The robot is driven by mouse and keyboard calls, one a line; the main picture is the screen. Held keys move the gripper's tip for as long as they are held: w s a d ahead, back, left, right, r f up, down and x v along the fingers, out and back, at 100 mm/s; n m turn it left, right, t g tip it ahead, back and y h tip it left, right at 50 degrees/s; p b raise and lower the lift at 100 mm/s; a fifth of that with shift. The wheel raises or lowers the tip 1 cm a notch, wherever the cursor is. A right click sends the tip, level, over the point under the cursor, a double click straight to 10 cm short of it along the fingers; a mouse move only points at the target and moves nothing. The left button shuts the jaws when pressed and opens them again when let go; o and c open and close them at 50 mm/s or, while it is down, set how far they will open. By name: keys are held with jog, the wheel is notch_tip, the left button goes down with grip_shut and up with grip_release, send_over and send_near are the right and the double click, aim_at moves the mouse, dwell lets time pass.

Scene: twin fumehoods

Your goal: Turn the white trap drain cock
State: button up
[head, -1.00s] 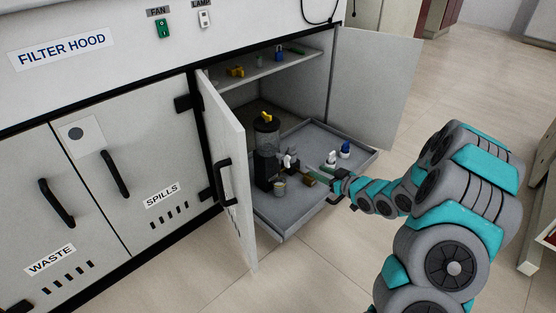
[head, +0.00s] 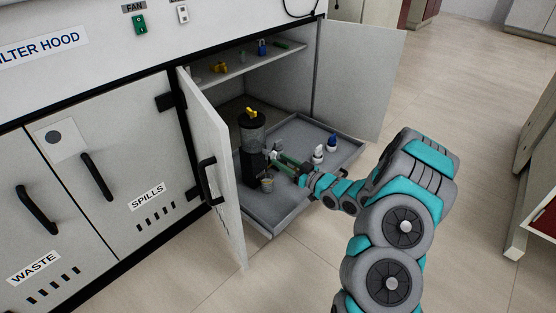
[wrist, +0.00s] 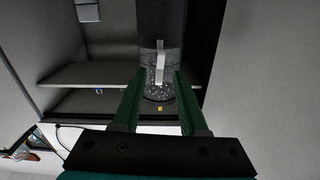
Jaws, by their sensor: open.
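The trap is a dark upright unit with a clear cylinder (head: 252,136) and a yellow top, standing on the pulled-out tray (head: 283,218). Its white drain cock (head: 275,155) sticks out low on the side facing my gripper (head: 284,163). In the wrist view, which looks upside down, the white cock (wrist: 160,64) shows as a narrow upright strip in front of the clear cylinder (wrist: 160,86). My gripper's green fingers (wrist: 161,75) are apart, with the cock seen between their tips. I cannot tell whether either finger touches it.
A small cup (head: 267,185) stands on the tray below the cock. Two white bottles, one with a blue cap (head: 331,144), stand to the right. The left cabinet door (head: 218,165) stands open close to the trap; the right door (head: 357,80) is open too. A shelf (head: 250,62) holds small items.

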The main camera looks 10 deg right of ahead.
aim_at(273, 156)
jog(key=shift+x, duration=1)
grip_shut()
